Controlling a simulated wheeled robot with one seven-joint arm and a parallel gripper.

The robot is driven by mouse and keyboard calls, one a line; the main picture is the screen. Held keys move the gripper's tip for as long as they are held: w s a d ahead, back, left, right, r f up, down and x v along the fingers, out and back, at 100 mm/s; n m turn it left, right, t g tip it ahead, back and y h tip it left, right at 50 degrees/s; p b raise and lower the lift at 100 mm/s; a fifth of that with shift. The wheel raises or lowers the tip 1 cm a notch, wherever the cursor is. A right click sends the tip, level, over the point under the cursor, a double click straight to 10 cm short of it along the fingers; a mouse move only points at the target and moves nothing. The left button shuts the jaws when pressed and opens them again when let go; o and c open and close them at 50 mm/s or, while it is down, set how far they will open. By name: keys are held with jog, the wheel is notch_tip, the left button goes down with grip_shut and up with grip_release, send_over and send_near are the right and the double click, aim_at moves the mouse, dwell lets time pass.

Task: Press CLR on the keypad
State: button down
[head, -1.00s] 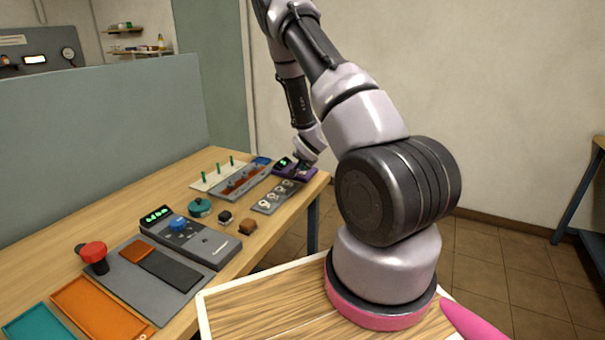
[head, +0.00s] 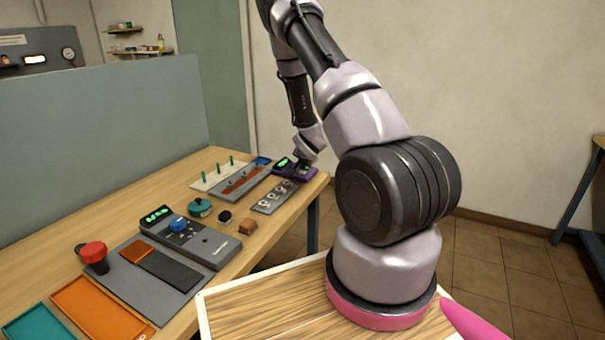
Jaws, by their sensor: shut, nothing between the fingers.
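A small purple unit with a green lit display, which looks like the keypad (head: 282,171), sits at the far right end of the bench. My gripper (head: 301,167) is shut and empty. It points down over the right part of this unit, at or just above its face. The unit is too small and too far off to read any key label, CLR included. My gripper hides part of its face, and I cannot tell whether the fingertips touch a key.
A grey plate with several round rings (head: 273,197) lies just in front of the purple unit. A board with green pegs (head: 218,175) and a grey meter with a blue knob (head: 190,238) stand further left. A grey partition (head: 95,145) runs behind the bench.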

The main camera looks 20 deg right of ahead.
jog(key=shift+r, duration=0.35)
jog(key=shift+r, duration=2.55)
notch_tip(320, 180, up, 13)
send_over(302, 175)
jog(key=s+a, duration=0.3)
jog(key=s, duration=0.1)
jog(key=s+a+r+n+y, duration=0.25)
jog(key=s+a+r, duration=0.25)
jog(key=s+r, duration=0.55)
jog(key=s+a+r+n+y, duration=0.1)
jog(key=s+a+r, duration=0.4)
jog(key=s, duration=0.5)
jog(key=s+a+r+n+g+y, duration=0.1)
jog(key=s+a+r+n, duration=0.3)
jog(key=s, duration=0.7)
notch_tip(302, 175, up, 2)
jog(key=shift+s+a+n+g, duration=0.2)
jog(key=shift+a+n+g, duration=0.1)
jog(key=shift+a+n, duration=0.05)
